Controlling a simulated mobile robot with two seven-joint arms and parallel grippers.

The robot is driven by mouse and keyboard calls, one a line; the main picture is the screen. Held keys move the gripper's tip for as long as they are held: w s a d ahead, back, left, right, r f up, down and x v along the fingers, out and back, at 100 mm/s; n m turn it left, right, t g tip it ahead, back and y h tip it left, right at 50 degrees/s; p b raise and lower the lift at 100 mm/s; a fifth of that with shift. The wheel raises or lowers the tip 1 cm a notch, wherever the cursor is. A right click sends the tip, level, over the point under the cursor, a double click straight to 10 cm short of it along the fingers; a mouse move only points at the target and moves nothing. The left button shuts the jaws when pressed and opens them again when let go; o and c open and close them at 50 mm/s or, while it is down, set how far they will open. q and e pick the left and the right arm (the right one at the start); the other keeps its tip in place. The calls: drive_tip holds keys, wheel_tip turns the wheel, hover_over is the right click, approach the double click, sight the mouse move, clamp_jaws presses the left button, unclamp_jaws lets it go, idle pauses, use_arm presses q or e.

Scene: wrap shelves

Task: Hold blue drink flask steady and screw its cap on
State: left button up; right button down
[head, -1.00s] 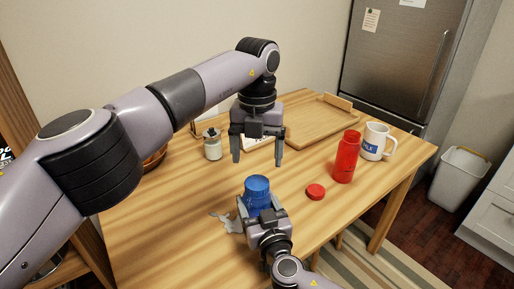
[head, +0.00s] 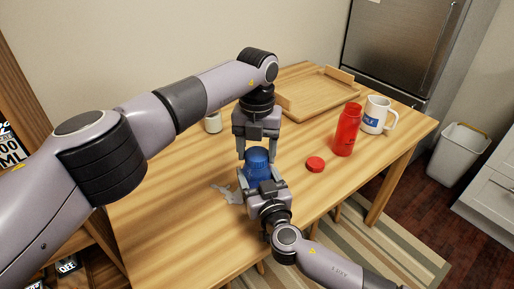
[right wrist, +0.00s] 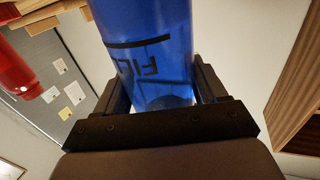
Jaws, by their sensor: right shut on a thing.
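The blue drink flask (head: 258,172) stands upright near the table's front edge, its top facing up. My right gripper (head: 264,187) is shut on its body from the front. The right wrist view shows the flask (right wrist: 155,50) with dark lettering between the two fingers. My left gripper (head: 257,152) points straight down over the flask, with one finger on each side of its top. The fingers look spread, and I cannot tell whether they touch it. The blue cap cannot be told apart clearly from the flask's top.
A red flask (head: 346,130) and a white mug (head: 376,115) stand at the right. A red cap (head: 316,164) lies on the table (head: 180,210) near them. A wooden tray (head: 319,93) lies at the back. A small jar (head: 213,123) is partly behind my left arm.

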use_arm(q)
drive_tip(key=shift+c, duration=1.1)
drive_tip(key=o, duration=1.2)
drive_tip(key=shift+o, duration=0.2)
wheel_tip(320, 180, up, 12)
use_arm(e)
unclamp_jaws()
